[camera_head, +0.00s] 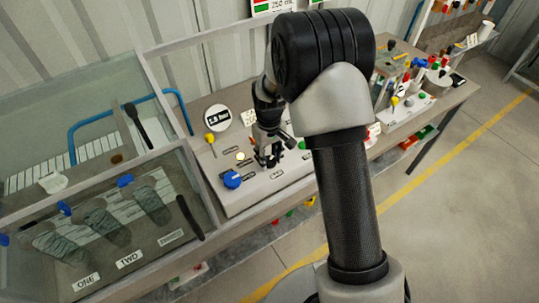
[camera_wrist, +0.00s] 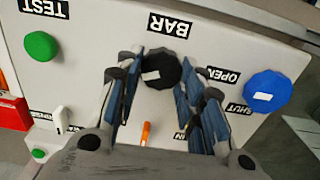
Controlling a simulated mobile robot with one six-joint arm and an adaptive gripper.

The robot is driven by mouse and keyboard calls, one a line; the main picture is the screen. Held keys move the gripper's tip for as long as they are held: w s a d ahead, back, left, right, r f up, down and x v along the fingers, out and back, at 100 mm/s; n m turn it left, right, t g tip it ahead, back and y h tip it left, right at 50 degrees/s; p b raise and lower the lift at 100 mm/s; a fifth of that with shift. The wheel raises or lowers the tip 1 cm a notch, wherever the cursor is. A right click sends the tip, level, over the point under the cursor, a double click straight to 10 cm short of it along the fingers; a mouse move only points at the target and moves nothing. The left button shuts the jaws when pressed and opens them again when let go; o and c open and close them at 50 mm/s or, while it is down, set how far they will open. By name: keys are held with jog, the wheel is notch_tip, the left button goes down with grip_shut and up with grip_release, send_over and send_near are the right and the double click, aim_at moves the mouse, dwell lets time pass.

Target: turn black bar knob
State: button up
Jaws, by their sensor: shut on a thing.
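The black bar knob (camera_wrist: 161,70) shows in the wrist view as a dark faceted knob with a white mark, below the upside-down BAR label (camera_wrist: 170,25) on a white panel. My gripper (camera_wrist: 166,76) has its fingers on both sides of the knob and is shut on it. In the head view my gripper (camera_head: 268,160) points down at the panel box (camera_head: 245,193), and the knob is hidden there behind the fingers and arm.
A blue knob (camera_wrist: 268,92) with OPEN and SHUT labels sits close to the right finger. A green button (camera_wrist: 41,46), white switch (camera_wrist: 60,119) and orange lever (camera_wrist: 145,133) are nearby. A glass-walled tank (camera_head: 110,165) stands left of the panel.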

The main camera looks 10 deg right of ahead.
aim_at(269, 160)
jog(key=n, duration=0.6)
jog(key=shift+s+a+n, duration=0.1)
jog(key=shift+n, duration=0.2)
jog(key=n, duration=0.6)
jog(key=shift+p, duration=0.4)
jog(key=o, duration=1.1)
jog(key=shift+s, duration=0.1)
jog(key=shift+c, duration=0.2)
notch_tip(269, 160, up, 12)
